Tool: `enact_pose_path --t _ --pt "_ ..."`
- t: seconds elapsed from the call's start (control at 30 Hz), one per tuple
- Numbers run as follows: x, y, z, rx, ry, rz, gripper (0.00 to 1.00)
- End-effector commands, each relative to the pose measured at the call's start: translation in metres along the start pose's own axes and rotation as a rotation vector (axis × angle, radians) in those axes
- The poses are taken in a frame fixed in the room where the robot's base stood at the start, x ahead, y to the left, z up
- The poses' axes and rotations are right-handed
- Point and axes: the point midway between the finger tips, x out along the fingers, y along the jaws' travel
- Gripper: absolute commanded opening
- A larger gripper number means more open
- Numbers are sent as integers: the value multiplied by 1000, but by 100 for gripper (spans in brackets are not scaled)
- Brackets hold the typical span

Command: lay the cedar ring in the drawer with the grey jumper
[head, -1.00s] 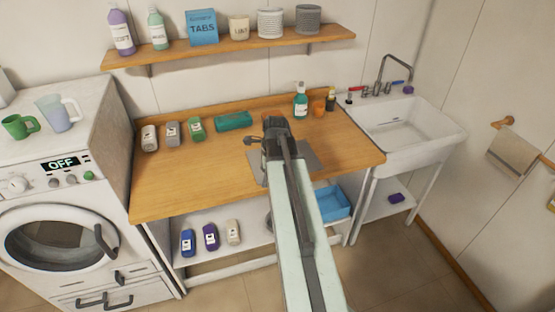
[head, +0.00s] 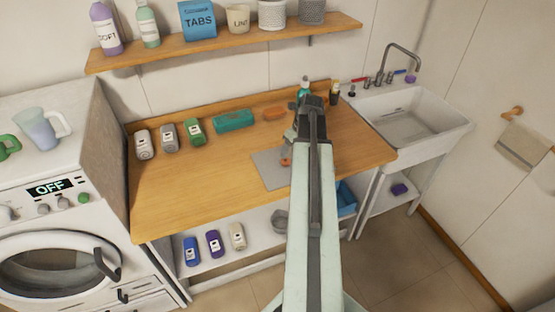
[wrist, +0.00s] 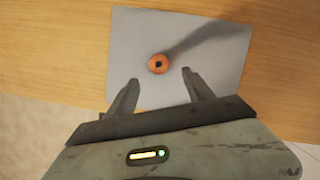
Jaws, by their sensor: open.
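An orange-brown ring with a dark hole, which looks like the cedar ring (wrist: 158,63), lies flat on a grey mat (wrist: 215,50) on the wooden worktop. In the head view the ring (head: 286,162) shows as a small orange spot beside my arm. My gripper (wrist: 161,86) is open and empty, its two fingers apart just short of the ring in the wrist picture. The height between them is hard to judge. No grey jumper is in view. Shut drawer fronts (head: 140,295) show below the washing machine; their contents are hidden.
The washing machine (head: 60,255) is at left, the sink (head: 410,120) at right. A shelf (head: 230,42) hangs above. The worktop's front left is clear.

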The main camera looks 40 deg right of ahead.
Motion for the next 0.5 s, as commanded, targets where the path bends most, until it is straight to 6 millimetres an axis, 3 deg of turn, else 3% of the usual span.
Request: enact_pose_path --t 0.2,0.37,0.5 --pt "27 4 3 -11 0 3 61" --pt "30 7 6 -15 0 4 61" --pt "44 8 6 -18 1 5 61"
